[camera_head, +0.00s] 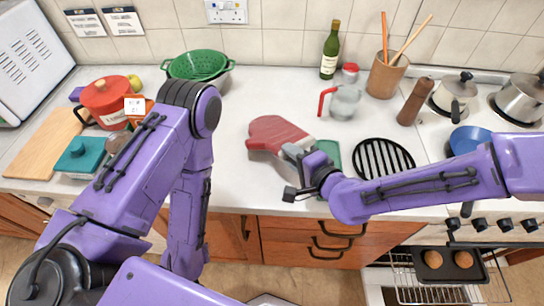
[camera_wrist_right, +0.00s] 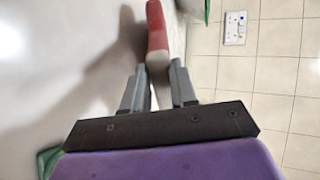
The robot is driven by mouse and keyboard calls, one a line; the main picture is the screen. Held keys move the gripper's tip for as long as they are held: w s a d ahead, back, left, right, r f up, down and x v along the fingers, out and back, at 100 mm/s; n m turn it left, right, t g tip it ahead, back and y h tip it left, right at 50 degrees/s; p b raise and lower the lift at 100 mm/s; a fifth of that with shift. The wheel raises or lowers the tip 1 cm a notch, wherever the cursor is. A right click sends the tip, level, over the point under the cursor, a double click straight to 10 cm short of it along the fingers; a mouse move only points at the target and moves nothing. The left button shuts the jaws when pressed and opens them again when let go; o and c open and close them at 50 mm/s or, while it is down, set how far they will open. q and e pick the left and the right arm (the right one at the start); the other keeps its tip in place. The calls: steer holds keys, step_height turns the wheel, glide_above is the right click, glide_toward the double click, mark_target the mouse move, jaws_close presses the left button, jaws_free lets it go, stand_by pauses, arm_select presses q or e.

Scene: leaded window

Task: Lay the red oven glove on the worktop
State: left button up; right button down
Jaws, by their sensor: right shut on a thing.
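The red oven glove (camera_head: 275,132) with a pale cuff is at the middle of the white worktop (camera_head: 240,180) in the head view. My right gripper (camera_head: 297,152) is shut on its cuff end. In the right wrist view the glove (camera_wrist_right: 156,28) stands edge-on between the fingers of my right gripper (camera_wrist_right: 158,82). A shadow falls on the worktop beside it, and I cannot tell whether the glove touches the surface. My left arm comes in from the left and bends down in front of the cabinets; its gripper is not clearly seen.
A green cloth or mat (camera_head: 329,152) lies partly behind my right gripper. A black round trivet (camera_head: 383,158) is to its right. A measuring jug (camera_head: 342,103) and green bottle (camera_head: 330,52) stand behind. The oven (camera_head: 440,265) is open at the lower right.

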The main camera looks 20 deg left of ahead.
steer(key=shift+s+r, duration=0.2)
steer(key=shift+s, duration=0.5)
steer(key=c, duration=1.1)
jaws_free()
steer(key=shift+s, duration=0.25)
steer(key=shift+o, duration=0.2)
steer(key=shift+w+f, duration=0.15)
steer(key=shift+w, duration=0.3)
arm_select(q)
steer(key=r+p, duration=0.1)
steer(key=s+r+p, duration=0.1)
steer(key=r+p, duration=0.1)
arm_select(e)
steer(key=v, duration=0.8)
steer(key=shift+s, duration=0.2)
arm_select(q)
steer(key=shift+r, duration=0.15)
arm_select(e)
steer(key=shift+r, duration=0.25)
